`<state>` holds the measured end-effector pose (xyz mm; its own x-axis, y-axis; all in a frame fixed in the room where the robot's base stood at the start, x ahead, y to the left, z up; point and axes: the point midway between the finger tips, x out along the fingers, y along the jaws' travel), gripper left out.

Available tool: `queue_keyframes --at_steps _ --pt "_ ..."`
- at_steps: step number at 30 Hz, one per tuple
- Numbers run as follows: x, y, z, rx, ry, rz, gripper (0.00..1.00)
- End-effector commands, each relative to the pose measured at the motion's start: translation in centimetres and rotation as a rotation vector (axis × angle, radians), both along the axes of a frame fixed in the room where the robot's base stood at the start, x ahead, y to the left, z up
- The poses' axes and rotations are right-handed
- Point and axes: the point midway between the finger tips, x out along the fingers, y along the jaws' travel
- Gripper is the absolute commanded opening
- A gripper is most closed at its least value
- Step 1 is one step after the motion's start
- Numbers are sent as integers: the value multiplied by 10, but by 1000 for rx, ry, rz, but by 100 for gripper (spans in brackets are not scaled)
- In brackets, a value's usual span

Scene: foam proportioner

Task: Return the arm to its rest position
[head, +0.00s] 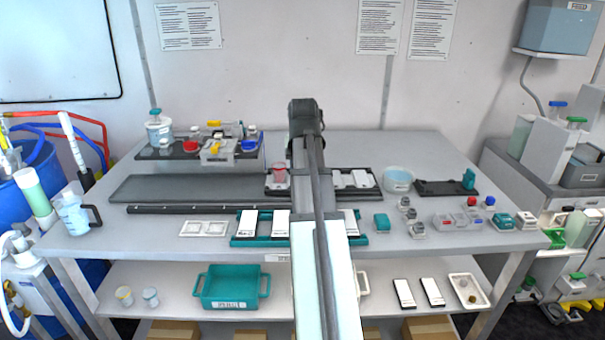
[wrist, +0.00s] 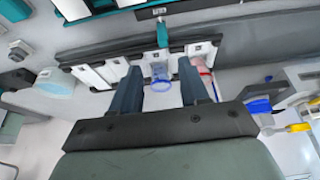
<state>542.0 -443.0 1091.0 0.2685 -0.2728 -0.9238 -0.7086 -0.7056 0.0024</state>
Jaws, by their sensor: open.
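My gripper (wrist: 160,68) is open in the wrist view, its two dark fingers apart with nothing clamped between them. In the head view my arm reaches over the bench and hides the gripper's fingers. A clear cup with a blue rim (wrist: 161,82) shows between the fingers in the wrist view; I cannot tell how far below them it is. A red-tinted cup (head: 279,174) stands in the black rack (head: 271,190), left of my arm in the head view. It also shows right of the fingers in the wrist view (wrist: 197,62).
A teal rack (head: 236,243) with white cards lies in front, partly behind my arm. A dark raised shelf (head: 178,152) holds jars and valves at the left. A clear tub (head: 398,180) and small capped blocks (head: 445,221) stand at the right. The air above the bench is free.

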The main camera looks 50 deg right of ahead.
Motion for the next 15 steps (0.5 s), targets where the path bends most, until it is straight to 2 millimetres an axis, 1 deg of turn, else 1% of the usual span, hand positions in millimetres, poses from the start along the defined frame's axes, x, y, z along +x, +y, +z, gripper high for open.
queue_keyframes --at_steps 1,5,15 --pt "-1 1 4 -1 -1 0 45" --pt "-2 2 8 1 1 0 45" --pt "-3 3 9 1 1 0 45"
